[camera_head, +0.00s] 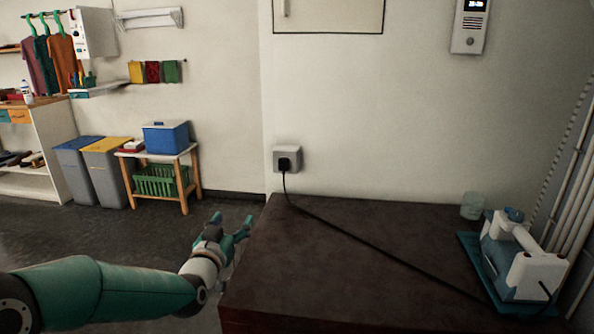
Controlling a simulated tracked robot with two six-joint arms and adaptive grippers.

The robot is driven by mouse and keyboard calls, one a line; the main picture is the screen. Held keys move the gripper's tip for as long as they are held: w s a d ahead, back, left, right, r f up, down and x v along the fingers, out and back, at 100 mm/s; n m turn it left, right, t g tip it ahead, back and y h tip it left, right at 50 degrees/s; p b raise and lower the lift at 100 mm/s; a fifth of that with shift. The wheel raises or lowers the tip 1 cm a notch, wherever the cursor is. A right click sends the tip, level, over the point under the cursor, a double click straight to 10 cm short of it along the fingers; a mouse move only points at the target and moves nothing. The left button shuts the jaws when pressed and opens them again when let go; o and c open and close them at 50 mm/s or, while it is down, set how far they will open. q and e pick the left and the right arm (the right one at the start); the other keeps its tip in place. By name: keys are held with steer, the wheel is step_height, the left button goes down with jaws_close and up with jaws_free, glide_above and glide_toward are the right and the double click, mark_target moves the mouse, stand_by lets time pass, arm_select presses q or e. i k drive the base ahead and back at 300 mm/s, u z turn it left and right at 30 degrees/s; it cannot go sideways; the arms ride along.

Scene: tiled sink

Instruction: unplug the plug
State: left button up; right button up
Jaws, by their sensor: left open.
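The black plug (284,164) sits in the grey wall socket (276,156), low on the wall just above the back left of the dark counter. Its black cord (365,240) runs down onto the counter and across to the right, to a blue and white appliance (515,258). My left gripper (233,225) is open and empty. It shows left of the counter's left edge, below and left of the plug, apart from it. My right gripper does not show.
The dark counter (330,270) is mostly bare. A clear glass (472,205) stands at its back right, near the appliance on its blue tray (470,246). White pipes run up the right wall. Bins (106,170) and a small table (188,152) stand far left.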

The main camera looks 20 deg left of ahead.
mark_target(283, 163)
steer(key=i, duration=0.85)
steer(key=u, duration=0.05)
